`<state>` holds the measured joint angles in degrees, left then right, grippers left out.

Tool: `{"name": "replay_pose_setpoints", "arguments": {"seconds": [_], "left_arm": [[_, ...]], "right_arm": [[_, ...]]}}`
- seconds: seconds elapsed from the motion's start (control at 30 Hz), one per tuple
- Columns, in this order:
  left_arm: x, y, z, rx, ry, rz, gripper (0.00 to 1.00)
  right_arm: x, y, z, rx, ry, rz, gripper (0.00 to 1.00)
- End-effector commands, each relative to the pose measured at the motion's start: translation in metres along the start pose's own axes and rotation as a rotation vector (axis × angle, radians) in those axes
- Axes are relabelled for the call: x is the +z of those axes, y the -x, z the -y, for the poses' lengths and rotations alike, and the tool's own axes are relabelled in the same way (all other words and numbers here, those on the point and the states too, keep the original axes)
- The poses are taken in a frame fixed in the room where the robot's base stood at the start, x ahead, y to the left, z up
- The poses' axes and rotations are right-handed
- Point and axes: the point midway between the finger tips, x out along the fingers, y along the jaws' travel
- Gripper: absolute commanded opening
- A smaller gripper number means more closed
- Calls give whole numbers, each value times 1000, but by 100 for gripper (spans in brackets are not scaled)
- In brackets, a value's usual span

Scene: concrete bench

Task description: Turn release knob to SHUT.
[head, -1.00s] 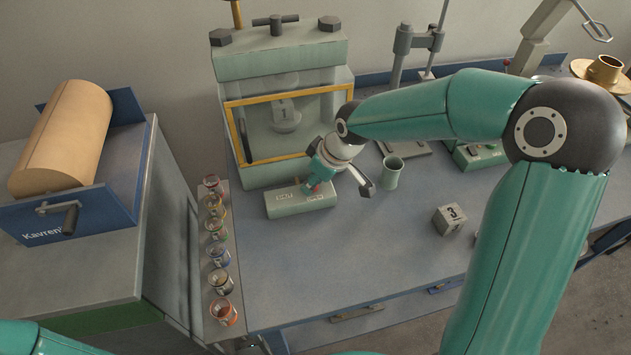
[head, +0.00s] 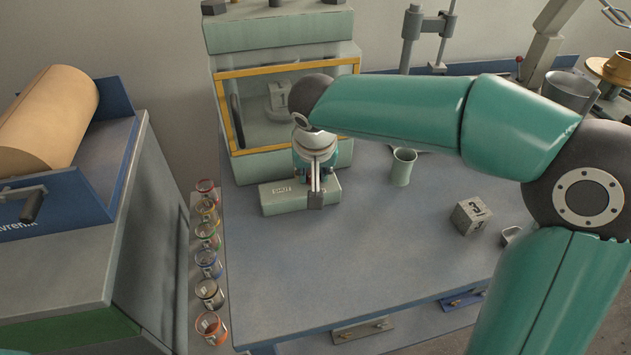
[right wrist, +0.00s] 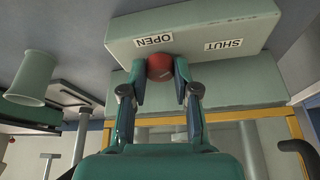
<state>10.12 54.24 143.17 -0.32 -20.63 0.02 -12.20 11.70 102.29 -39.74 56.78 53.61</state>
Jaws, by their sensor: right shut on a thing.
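The release knob is a red ball (right wrist: 160,66) on the face of a pale green box (head: 282,206), which also shows in the right wrist view (right wrist: 195,32). My right gripper (right wrist: 161,72) is shut on the knob, one finger on each side. The knob sits right by the OPEN label (right wrist: 154,40). The SHUT label (right wrist: 223,45) is to the right of it there and also shows in the head view (head: 283,189). In the head view my right gripper (head: 316,194) is over the box's right part and hides the knob. My left gripper is not in view.
The box stands before a cabinet with a yellow-framed window (head: 232,120). Several small jars (head: 208,264) line the bench's left edge. The bench front is clear.

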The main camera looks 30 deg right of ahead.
Motion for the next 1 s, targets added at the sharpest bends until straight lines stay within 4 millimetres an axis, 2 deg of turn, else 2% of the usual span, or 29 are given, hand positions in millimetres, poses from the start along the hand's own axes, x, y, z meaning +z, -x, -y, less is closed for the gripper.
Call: {"name": "replay_pose_setpoints", "arguments": {"seconds": [0.1,0.5,0.7,1.0], "left_arm": [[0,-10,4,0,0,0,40],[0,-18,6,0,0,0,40],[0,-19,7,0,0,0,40],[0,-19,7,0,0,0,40]], "right_arm": [[1,-2,2,42,-102,-1,0],[-1,0,4,171,-414,0,0],[-1,0,4,209,-509,0,0],[-2,0,4,231,-564,1,0]]}}
